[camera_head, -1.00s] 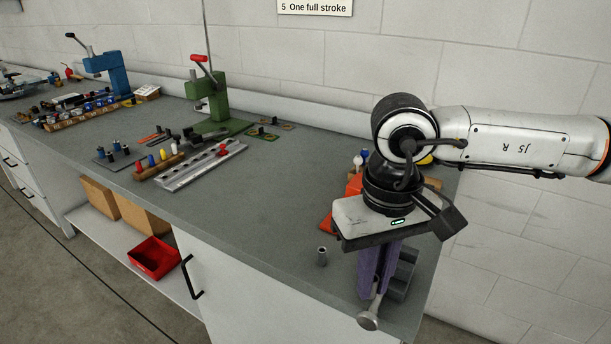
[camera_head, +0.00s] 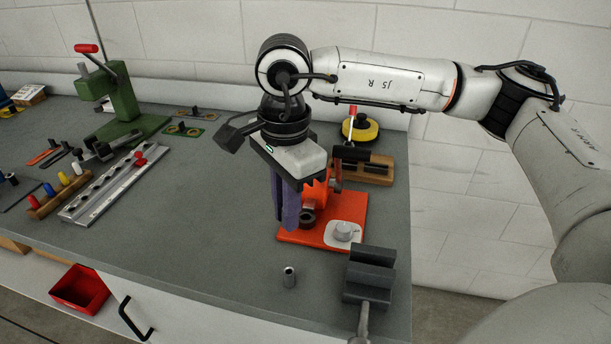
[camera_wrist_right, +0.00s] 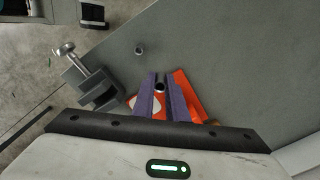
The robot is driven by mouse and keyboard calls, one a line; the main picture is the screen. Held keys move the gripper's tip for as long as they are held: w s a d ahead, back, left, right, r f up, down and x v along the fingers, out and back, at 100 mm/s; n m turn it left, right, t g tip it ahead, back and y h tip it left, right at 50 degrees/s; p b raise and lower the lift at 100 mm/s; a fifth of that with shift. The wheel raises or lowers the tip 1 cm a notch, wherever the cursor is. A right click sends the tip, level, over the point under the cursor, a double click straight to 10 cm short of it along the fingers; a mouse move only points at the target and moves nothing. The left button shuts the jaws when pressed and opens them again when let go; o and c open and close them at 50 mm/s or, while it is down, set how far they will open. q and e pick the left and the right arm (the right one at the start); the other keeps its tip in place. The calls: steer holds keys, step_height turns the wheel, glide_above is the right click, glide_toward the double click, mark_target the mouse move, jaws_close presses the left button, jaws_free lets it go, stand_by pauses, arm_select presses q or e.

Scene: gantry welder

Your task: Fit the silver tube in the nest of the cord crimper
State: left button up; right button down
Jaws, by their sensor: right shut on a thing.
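My right gripper (camera_head: 287,222) points down with its purple fingers beside the orange crimper (camera_head: 345,207), at its left in the head view. In the right wrist view the fingers (camera_wrist_right: 160,76) are shut on a small round piece with a dark opening, which I take for the silver tube (camera_wrist_right: 160,88). The fingers hide most of it. The crimper has an orange base, a pale round pad and a lever; its nest is not clearly visible. A similar grey tube (camera_head: 289,277) stands upright on the bench, apart from the gripper. My left gripper is not in view.
A dark grey vise (camera_head: 370,276) sits at the bench's front edge. A wooden block with a yellow round item (camera_head: 360,129) stands behind the crimper. A green press (camera_head: 122,103) and a silver rail (camera_head: 105,185) are at left. The middle bench is clear.

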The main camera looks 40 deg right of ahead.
steer(key=w+d+m, duration=0.1)
steer(key=d+m, duration=0.1)
steer(key=m, duration=0.9)
steer(key=w+d+f+m, duration=0.1)
steer(key=w+d+m, duration=0.1)
steer(key=m, duration=0.9)
steer(key=w+d+f+m, duration=0.1)
steer(key=w+d+m, duration=0.1)
steer(key=m, duration=1)
steer(key=shift+d+f+b, duration=0.15)
steer(key=shift+d+b, duration=0.15)
steer(key=shift+d, duration=0.5)
step_height(320, 180, down, 2)
steer(key=shift+f+b, duration=0.2)
steer(key=shift+b, duration=0.7)
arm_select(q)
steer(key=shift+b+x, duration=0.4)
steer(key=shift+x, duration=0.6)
arm_select(e)
steer(key=shift+f, duration=0.55)
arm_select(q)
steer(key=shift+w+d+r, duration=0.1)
arm_select(e)
steer(key=shift+f, duration=0.15)
